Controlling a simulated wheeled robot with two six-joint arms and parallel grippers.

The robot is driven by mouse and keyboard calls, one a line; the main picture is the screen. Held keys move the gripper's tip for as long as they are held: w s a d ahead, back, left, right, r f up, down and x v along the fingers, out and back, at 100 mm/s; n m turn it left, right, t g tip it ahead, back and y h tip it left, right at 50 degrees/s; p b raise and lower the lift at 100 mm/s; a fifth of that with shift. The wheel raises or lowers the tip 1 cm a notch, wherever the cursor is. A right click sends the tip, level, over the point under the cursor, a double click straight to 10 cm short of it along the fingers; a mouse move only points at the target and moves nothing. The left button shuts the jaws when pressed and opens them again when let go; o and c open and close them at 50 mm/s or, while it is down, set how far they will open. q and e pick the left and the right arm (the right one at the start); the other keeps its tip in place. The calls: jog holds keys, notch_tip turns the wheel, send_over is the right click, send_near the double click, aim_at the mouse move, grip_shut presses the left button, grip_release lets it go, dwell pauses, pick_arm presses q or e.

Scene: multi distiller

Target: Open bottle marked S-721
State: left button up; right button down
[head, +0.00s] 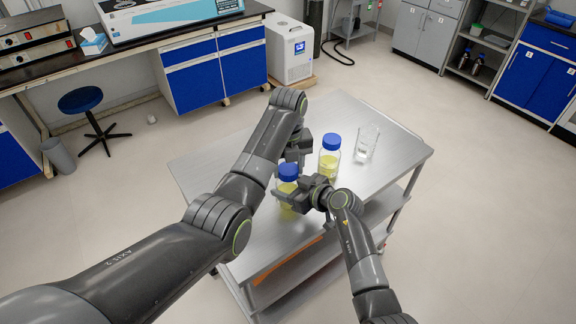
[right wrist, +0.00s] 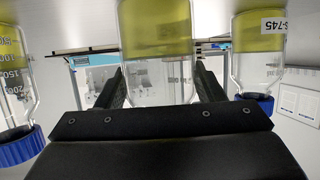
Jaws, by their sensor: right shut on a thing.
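My right gripper (head: 296,193) is shut around a clear bottle of yellow liquid (head: 287,211) with a blue cap (head: 288,172), at the front of the steel cart (head: 220,165). In the right wrist view this bottle (right wrist: 157,30) is between the fingers; its cap is hidden and I see no readable label. My left gripper (head: 295,152) is just behind the capped top; its fingers are partly hidden. A second blue-capped yellow bottle (head: 329,160) stands to the right. In the wrist view, a bottle labelled S-745 (right wrist: 257,50) is at right and a graduated one (right wrist: 14,75) at left. I cannot read S-721.
A clear glass beaker (head: 367,146) stands at the cart's right side. The cart's lower shelf holds something orange (head: 287,272). Beyond are a blue stool (head: 81,101), blue cabinets (head: 195,82) and a white machine (head: 291,52). The cart top's left part is clear.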

pick_arm(q)
jog(key=shift+c, duration=1.1)
jog(key=n, duration=0.7)
jog(key=shift+n, duration=0.3)
jog(key=n, duration=0.4)
jog(key=shift+n, duration=0.3)
jog(key=n, duration=0.9)
jog(key=shift+r, duration=0.1)
jog(key=n, duration=0.3)
jog(key=shift+n, duration=0.3)
jog(key=n, duration=0.4)
jog(key=shift+n, duration=0.3)
jog(key=n, duration=1.2)
jog(key=shift+n, duration=0.3)
jog(key=n, duration=0.6)
jog(key=shift+w+r, duration=0.1)
jog(key=n, duration=0.6)
